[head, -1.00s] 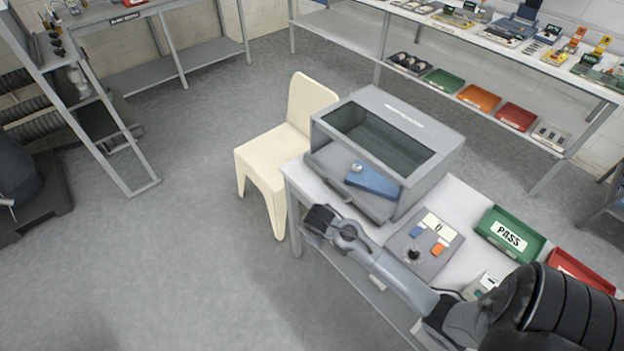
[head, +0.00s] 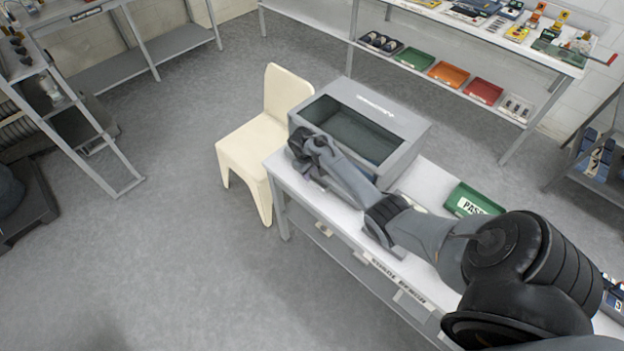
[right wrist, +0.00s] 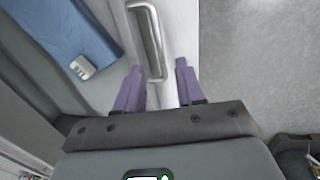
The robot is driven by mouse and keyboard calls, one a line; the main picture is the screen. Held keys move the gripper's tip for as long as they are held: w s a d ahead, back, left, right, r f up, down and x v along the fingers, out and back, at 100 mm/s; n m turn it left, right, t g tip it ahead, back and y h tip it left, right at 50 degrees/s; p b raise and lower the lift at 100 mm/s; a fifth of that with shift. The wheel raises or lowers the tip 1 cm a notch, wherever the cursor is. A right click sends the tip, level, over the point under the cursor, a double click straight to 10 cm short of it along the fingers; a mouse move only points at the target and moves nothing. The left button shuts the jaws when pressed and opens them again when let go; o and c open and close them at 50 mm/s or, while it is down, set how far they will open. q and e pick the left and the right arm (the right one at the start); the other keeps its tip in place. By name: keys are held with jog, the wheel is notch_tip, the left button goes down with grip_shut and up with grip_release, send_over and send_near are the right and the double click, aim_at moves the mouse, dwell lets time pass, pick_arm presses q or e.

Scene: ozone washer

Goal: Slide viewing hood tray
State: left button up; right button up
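The grey viewing hood (head: 408,132) with a dark window (head: 345,125) stands on the bench. My right gripper (head: 305,178) is at its front left, and my forearm hides most of the tray in the head view. In the right wrist view my right gripper (right wrist: 158,72) has its two purple fingers apart. The lower end of the metal tray handle (right wrist: 147,38) lies between them; contact is not clear. The tray (right wrist: 113,82) is beside the handle, with a blue object (right wrist: 78,32) bearing a small pale block. My left gripper is not in view.
A cream chair (head: 250,145) stands close left of the bench (head: 322,205). A green PASS bin (head: 474,200) is to the right of the hood. Shelving with coloured bins (head: 446,73) runs along the back.

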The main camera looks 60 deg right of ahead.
aim_at(313, 181)
jog(key=shift+s+d+f+b, duration=0.1)
jog(key=shift+d+f+b, duration=0.15)
jog(key=shift+f, duration=0.7)
jog(key=shift+w+d+f+b, duration=0.1)
jog(key=shift+f+b, duration=0.1)
jog(key=shift+f, duration=0.7)
jog(key=shift+s+d+f+b, duration=0.1)
jog(key=shift+d+f+b, duration=0.15)
jog(key=shift+f, duration=0.7)
jog(key=shift+c, duration=0.3)
grip_shut()
